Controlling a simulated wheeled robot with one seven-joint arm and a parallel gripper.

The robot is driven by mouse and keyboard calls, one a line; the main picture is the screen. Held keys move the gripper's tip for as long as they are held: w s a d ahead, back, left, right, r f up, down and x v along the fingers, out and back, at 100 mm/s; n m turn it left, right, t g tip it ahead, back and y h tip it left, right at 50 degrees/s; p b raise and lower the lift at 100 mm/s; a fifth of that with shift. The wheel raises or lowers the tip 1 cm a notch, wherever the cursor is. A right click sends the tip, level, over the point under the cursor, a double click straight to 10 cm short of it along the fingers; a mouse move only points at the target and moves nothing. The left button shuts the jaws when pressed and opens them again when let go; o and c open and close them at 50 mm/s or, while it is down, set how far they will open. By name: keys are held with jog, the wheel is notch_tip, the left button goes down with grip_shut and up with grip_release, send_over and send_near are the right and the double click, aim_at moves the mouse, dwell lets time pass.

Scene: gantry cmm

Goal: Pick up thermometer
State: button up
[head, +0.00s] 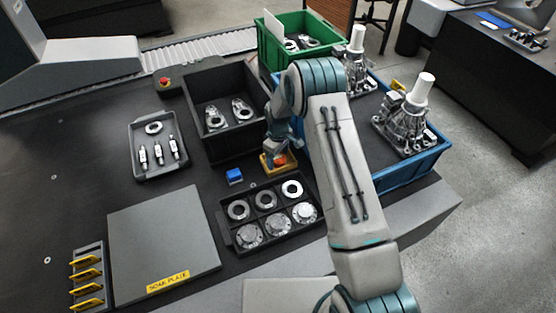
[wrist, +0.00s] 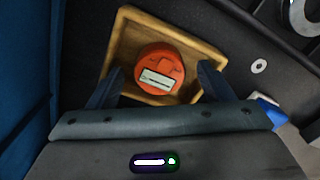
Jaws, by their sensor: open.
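The thermometer (wrist: 160,74) is a round orange device with a small pale display. It lies in a shallow yellow-brown wooden tray (wrist: 125,32) in the wrist view. In the head view the orange thermometer (head: 280,160) shows partly, in its tray (head: 268,167), between the dark bin and the blue crate. My gripper (wrist: 160,84) is open, with one finger on each side of the thermometer in the picture. I cannot tell whether the fingers touch it. In the head view my wrist is above the tray and my arm hides part of this area.
A blue block (head: 234,176) lies left of the tray. A black compartment tray (head: 228,232) with metal rings stands in front. A black bin (head: 247,142) stands behind left, and a blue crate (head: 420,166) with castings stands right. The grey soak plate (head: 163,240) lies left.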

jog(key=c, duration=1.1)
